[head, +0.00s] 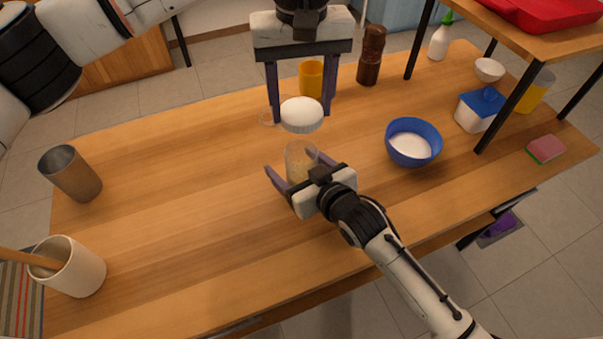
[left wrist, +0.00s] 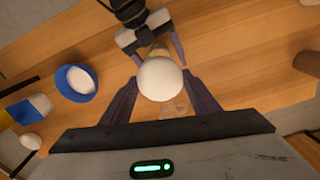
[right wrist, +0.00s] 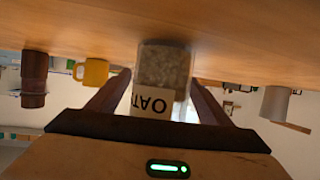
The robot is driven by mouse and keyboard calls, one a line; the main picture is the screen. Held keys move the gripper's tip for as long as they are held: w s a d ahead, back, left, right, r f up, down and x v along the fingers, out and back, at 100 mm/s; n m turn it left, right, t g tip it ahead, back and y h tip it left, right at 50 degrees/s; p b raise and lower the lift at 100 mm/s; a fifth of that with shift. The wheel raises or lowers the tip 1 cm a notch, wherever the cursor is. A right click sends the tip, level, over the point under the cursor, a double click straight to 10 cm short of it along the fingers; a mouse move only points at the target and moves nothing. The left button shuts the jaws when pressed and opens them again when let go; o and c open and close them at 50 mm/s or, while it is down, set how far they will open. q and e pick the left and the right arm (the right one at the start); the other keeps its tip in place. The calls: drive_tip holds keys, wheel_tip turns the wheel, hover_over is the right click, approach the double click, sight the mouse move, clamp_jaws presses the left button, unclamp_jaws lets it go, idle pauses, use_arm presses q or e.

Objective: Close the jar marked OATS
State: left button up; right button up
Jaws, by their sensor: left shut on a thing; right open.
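The glass jar (head: 299,158) of oats stands on the wooden table between the fingers of my right gripper (head: 291,178). Its OATS label (right wrist: 150,103) shows upside down in the right wrist view, where the right fingers are apart on either side of the jar. The round white lid (head: 302,112) is gripped by my left gripper (head: 301,112), which points down from above. The lid is above the jar and apart from it. In the left wrist view the lid (left wrist: 160,79) sits between the fingertips and hides most of the jar.
A yellow mug (head: 311,78) and a brown mill (head: 371,55) stand behind. A blue bowl (head: 413,150) and a blue-lidded container (head: 475,113) are to the right, near a shelf. A metal cup (head: 70,173) and a cream crock (head: 72,268) are at left. The table's left middle is clear.

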sight(302, 171)
drive_tip(key=c, duration=1.6)
use_arm(q)
drive_tip(key=shift+s+f, duration=0.1)
drive_tip(key=shift+f, duration=2.4)
drive_tip(key=shift+f, duration=0.9)
drive_tip(key=shift+f, duration=0.55)
